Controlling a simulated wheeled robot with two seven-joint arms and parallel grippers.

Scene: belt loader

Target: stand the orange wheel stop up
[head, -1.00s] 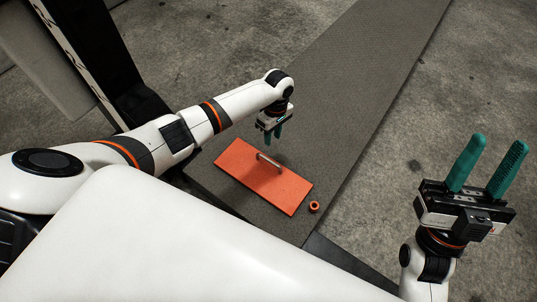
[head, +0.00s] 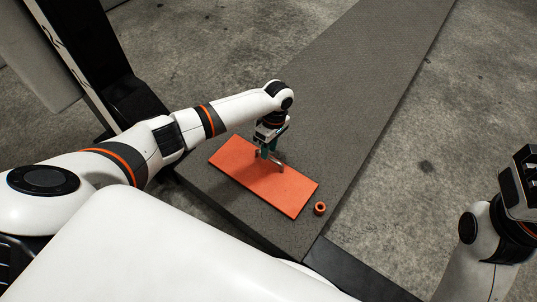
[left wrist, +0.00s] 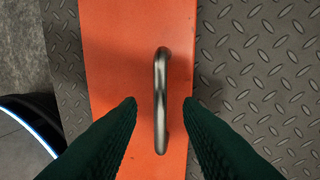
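The orange wheel stop (head: 285,191) lies flat on the dark belt in the head view, with a metal handle on its upper face. In the left wrist view the orange wheel stop (left wrist: 112,70) runs from top to bottom, and its metal handle (left wrist: 161,95) stands between the green fingers. My left gripper (head: 268,158) is down at the handle with its fingers open (left wrist: 160,108), one on each side, with a gap to the handle on both sides. My right gripper (head: 525,170) is only partly in the head view at the right edge; its fingers are out of view.
A small orange ring (head: 320,208) lies on the belt beside the wheel stop's right end. The dark textured belt (head: 340,90) stretches away to the upper right and is clear there. Concrete floor (head: 450,110) lies to its right.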

